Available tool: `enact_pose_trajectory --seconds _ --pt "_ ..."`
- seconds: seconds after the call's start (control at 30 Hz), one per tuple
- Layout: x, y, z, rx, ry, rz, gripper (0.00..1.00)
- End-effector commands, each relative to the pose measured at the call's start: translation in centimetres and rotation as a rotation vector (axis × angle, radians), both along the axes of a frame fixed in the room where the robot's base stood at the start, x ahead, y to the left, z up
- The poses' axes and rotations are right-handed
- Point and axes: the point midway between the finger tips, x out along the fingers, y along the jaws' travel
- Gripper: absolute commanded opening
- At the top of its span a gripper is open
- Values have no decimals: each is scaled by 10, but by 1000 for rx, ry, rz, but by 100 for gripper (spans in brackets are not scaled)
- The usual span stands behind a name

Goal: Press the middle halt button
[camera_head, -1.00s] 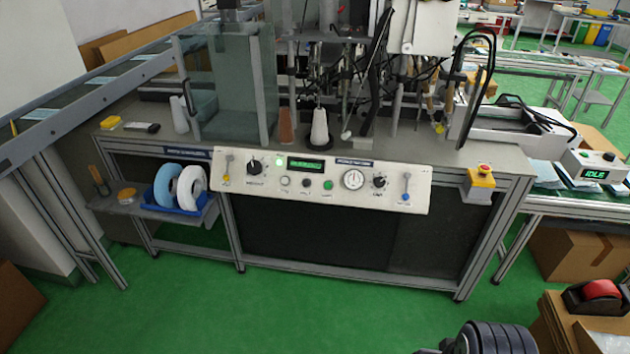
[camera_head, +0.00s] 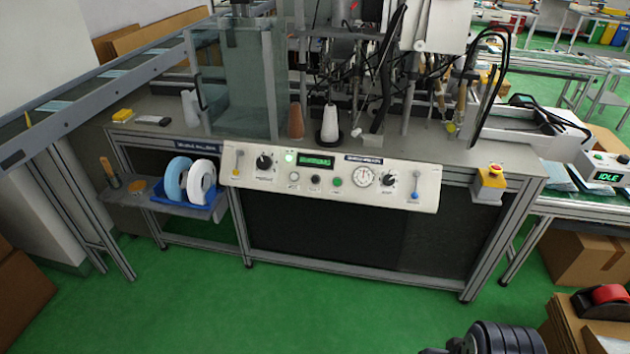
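A white control panel (camera_head: 262,183) runs along the front edge of the machine bench. On it, below a green-lit display (camera_head: 315,161), sit three small round buttons in a row. The left button (camera_head: 294,176) is pale, the middle button (camera_head: 315,179) is dark, and the right button (camera_head: 337,182) is green. Their labels are too small to read. A yellow box with a red mushroom button (camera_head: 494,168) is at the bench's right front corner. A dark ribbed part of my arm shows at the bottom right, well away from the panel. My gripper's fingers are not in view.
Knobs, a gauge (camera_head: 363,177) and levers flank the buttons. A side shelf (camera_head: 142,197) holds a blue tray with two rolls. Cardboard boxes (camera_head: 582,258) and a tape dispenser (camera_head: 605,298) are at right. The green floor (camera_head: 320,310) before the bench is clear.

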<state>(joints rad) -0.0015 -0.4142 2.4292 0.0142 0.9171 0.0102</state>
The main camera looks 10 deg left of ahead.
Motion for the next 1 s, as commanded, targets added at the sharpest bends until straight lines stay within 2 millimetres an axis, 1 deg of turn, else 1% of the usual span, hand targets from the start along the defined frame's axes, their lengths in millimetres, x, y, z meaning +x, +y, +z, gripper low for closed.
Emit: enact_pose_trajectory --seconds 0.03,0.27,1.0 --pt "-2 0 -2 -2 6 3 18" --pt "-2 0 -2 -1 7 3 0" --pt "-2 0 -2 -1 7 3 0"
